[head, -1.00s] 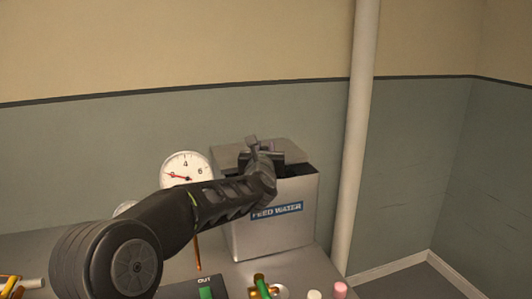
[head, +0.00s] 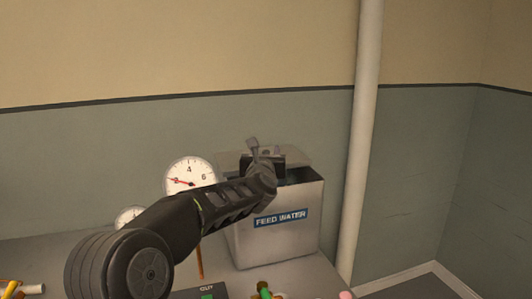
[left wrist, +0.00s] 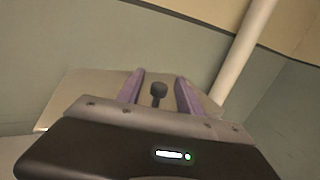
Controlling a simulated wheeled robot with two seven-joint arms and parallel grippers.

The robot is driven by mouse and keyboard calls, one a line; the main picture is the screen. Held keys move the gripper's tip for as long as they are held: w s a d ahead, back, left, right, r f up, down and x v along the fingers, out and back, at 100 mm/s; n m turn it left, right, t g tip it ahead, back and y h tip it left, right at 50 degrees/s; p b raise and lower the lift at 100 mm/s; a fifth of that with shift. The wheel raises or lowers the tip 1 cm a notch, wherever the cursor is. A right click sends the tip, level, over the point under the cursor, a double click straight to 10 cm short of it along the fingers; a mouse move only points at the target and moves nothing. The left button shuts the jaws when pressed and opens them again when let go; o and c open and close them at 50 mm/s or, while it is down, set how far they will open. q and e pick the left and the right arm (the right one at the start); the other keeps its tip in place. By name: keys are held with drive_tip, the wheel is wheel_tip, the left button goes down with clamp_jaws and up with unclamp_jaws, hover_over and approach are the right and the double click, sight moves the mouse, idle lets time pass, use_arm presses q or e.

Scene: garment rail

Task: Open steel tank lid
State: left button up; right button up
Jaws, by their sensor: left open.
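The steel tank (head: 283,240) is a box labelled FEED WATER, standing on the bench in the head view. Its lid (head: 295,157) is raised at the tank's top, with a dark opening below its right part. My left gripper (head: 262,152) is over the tank at the lid and hides part of it. In the left wrist view, the open purple-grey fingers (left wrist: 160,77) stand on either side of a dark knob (left wrist: 158,92) on the lid (left wrist: 75,97), with gaps visible on both sides. My right gripper is not in view.
A white dial gauge (head: 190,174) stands left of the tank, behind my arm, with a smaller gauge (head: 128,215) further left. A pale vertical pipe (head: 361,150) rises right of the tank. Small coloured fittings lie along the bench's front.

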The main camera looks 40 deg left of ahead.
use_arm(q)
drive_tip(key=b+v, duration=0.2)
drive_tip(key=v, duration=0.5)
drive_tip(key=shift+s+d, duration=0.2)
drive_tip(key=shift+s, duration=0.15)
drive_tip(key=shift+f, duration=0.1)
